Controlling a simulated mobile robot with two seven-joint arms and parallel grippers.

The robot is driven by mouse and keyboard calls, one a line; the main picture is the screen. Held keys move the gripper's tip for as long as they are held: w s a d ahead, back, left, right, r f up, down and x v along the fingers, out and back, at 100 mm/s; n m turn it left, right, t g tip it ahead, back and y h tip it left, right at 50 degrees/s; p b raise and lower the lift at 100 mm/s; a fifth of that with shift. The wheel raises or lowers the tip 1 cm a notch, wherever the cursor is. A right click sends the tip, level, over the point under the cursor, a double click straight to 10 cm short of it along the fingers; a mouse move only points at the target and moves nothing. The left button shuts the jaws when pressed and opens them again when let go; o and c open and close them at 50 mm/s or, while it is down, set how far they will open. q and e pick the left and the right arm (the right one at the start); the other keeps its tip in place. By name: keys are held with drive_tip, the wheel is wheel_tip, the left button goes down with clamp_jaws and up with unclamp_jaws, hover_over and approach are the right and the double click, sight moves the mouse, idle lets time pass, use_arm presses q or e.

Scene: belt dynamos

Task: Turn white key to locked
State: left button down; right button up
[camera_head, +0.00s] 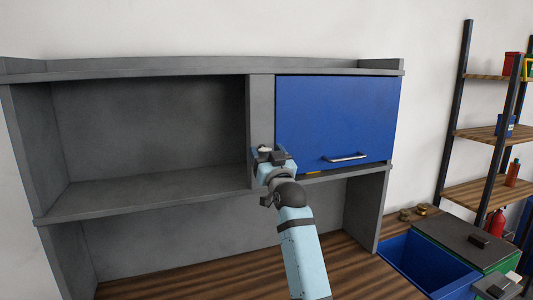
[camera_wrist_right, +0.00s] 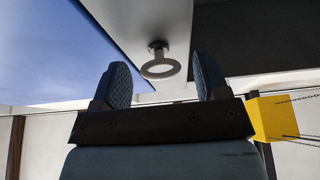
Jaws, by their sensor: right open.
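My right gripper (camera_wrist_right: 164,78) is open, with one finger on each side of the ring, and I see a gap on both sides. In the head view my right gripper (camera_head: 268,155) is at the grey post left of the blue door (camera_head: 338,120), near its lower left corner. A small pale spot there may be the key, mostly hidden by the gripper. My left gripper is out of view.
The blue door is closed and has a metal handle (camera_head: 346,158). An open grey shelf (camera_head: 150,185) lies to the left. A wooden worktop (camera_head: 250,280) is below. A blue bin (camera_head: 425,262) and a shelf rack (camera_head: 470,134) stand at right.

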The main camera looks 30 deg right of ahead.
drive_tip(key=shift+c, duration=0.5)
drive_tip(key=c, duration=0.8)
